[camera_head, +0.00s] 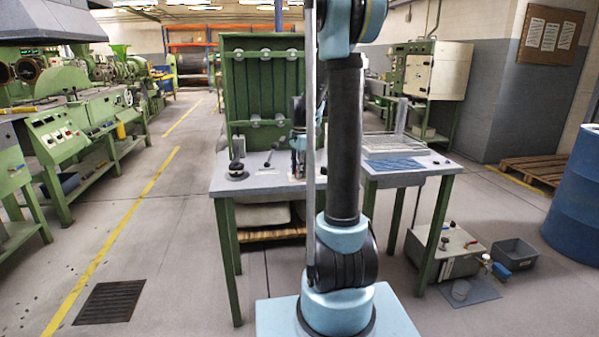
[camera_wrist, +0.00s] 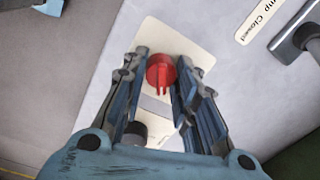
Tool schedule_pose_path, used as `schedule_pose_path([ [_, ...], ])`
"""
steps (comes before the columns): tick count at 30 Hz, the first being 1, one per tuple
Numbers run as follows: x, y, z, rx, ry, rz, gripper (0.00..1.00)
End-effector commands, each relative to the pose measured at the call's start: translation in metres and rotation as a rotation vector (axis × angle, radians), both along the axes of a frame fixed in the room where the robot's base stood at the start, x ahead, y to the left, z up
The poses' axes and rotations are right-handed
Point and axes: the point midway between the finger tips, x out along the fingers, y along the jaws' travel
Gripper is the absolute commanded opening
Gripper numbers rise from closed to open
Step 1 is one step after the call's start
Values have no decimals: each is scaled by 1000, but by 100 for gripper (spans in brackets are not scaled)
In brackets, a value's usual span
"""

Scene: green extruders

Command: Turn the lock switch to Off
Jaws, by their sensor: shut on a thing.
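The lock switch is a red round knob (camera_wrist: 160,70) with a raised ridge, on a cream plate (camera_wrist: 165,37) in the wrist view. My gripper (camera_wrist: 161,62) has one finger on each side of the knob and is shut on it. The plate's markings are partly hidden by my fingers, so I cannot read the switch's position. In the head view the knob is hidden, and my arm's end is over the table (camera_head: 225,181), mostly behind my arm.
In the wrist view, a label ending "mp Closed" (camera_wrist: 265,18) and a grey lever (camera_wrist: 305,38) are at the upper right. A dark round part (camera_wrist: 135,132) shows below the knob. A green rack (camera_head: 238,90) stands behind the table; a blue barrel (camera_head: 577,195) is at the right.

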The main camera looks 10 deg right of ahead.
Motion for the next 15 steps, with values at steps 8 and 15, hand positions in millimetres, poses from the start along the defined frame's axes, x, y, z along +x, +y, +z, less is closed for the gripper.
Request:
schedule_pose_path([
  [8, 2, 2, 1, 3, -3, -2, 3],
  [15, 2, 1, 0, 2, -3, -2, 47],
])
